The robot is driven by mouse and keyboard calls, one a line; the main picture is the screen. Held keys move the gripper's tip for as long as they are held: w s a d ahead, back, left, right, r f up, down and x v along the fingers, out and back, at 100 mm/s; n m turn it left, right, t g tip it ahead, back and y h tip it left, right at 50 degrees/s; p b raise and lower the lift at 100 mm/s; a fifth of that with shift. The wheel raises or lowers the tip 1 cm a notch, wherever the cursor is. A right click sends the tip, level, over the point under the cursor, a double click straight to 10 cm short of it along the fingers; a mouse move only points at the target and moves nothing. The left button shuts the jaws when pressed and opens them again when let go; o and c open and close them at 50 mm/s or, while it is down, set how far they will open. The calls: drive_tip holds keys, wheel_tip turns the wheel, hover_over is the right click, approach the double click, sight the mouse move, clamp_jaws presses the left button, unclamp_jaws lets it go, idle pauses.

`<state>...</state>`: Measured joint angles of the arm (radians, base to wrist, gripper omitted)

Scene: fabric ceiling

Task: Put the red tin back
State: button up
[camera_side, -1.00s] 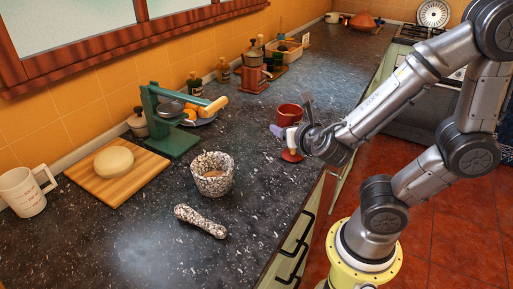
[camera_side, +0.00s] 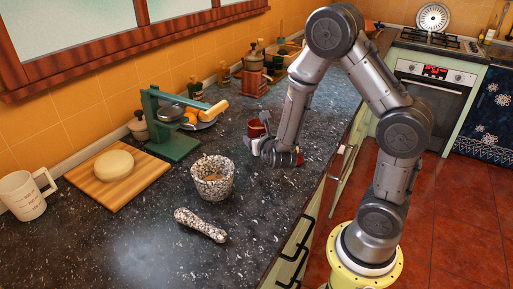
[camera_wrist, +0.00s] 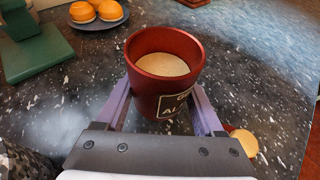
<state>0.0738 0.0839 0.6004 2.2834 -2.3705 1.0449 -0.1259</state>
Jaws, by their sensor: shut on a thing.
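The red tin (camera_wrist: 165,75) is open at the top, with pale contents inside and a dark label on its front. In the wrist view it stands upright between the purple fingers of my gripper (camera_wrist: 162,106), which is shut on its sides. In the side view the tin (camera_side: 256,128) is partly hidden by my wrist, and my gripper (camera_side: 257,144) is over the dark counter. I cannot tell whether the tin touches the counter. A small red piece with a pale round top (camera_wrist: 243,142) lies just right of my gripper.
A green press (camera_side: 170,130) stands left of the tin, by a plate of orange fruit halves (camera_side: 212,113). A speckled mortar (camera_side: 212,178) and its pestle (camera_side: 200,223) are nearer the camera. A red grinder (camera_side: 253,80) and bottles stand behind. Counter (camera_side: 235,135) between mortar and tin is clear.

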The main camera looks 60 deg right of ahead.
drive_tip(key=shift+w+d+f, duration=0.15)
drive_tip(key=shift+w+f, duration=0.1)
drive_tip(key=shift+f, duration=1.6)
drive_tip(key=shift+f, duration=0.2)
drive_tip(key=o, duration=1.5)
drive_tip(key=shift+o, duration=0.2)
